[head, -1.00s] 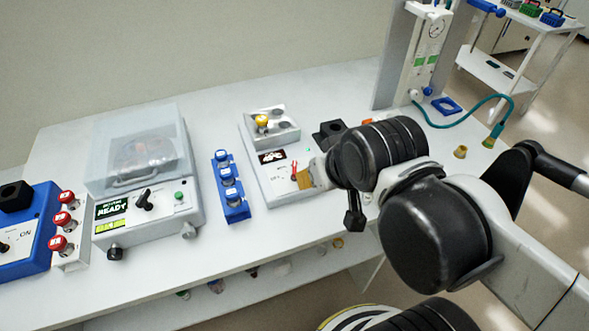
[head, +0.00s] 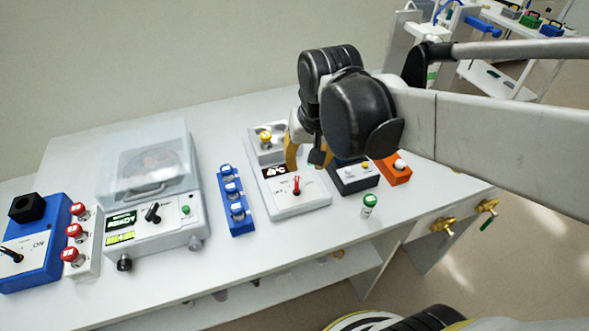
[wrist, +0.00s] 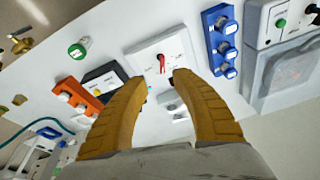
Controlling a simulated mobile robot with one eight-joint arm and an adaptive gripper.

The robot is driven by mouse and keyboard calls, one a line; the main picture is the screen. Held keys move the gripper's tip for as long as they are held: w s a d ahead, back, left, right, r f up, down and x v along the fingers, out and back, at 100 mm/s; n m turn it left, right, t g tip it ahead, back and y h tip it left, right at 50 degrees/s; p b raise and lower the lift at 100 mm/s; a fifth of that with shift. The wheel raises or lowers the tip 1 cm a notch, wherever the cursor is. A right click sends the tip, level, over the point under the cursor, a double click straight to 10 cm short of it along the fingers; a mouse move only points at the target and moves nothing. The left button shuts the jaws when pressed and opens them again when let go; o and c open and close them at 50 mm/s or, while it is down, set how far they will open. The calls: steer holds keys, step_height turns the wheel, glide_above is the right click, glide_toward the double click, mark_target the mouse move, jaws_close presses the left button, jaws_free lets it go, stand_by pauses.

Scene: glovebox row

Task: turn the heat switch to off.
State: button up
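The heat switch (head: 297,185) is a small red lever on the sloped front panel of a white heater unit (head: 306,200). It stands roughly upright on its dial in the head view. The panel lettering is too small to read. The wrist view shows the red lever (wrist: 161,63) just beyond my fingertips. My gripper (head: 306,160) has yellow-orange fingers that hang above and behind the switch, apart from it. In the wrist view my gripper (wrist: 160,80) is open, with nothing between its fingertips.
A blue vial rack (head: 237,222) stands left of the heater, then a lidded centrifuge (head: 150,230). A dark block (head: 352,185) and an orange block (head: 398,176) stand to the right. A green-capped vial (head: 369,204) stands near the front edge. A yellow-capped vial (head: 265,137) sits behind.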

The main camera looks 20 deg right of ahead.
mark_target(297, 182)
steer(key=w+f+m+g+p, duration=0.2)
steer(key=w+g, duration=0.1)
steer(key=w, duration=0.3)
step_height(297, 182, down, 11)
steer(key=b, duration=0.3)
steer(key=shift+s+d+f, duration=0.1)
steer(key=shift+f, duration=0.05)
jaws_close()
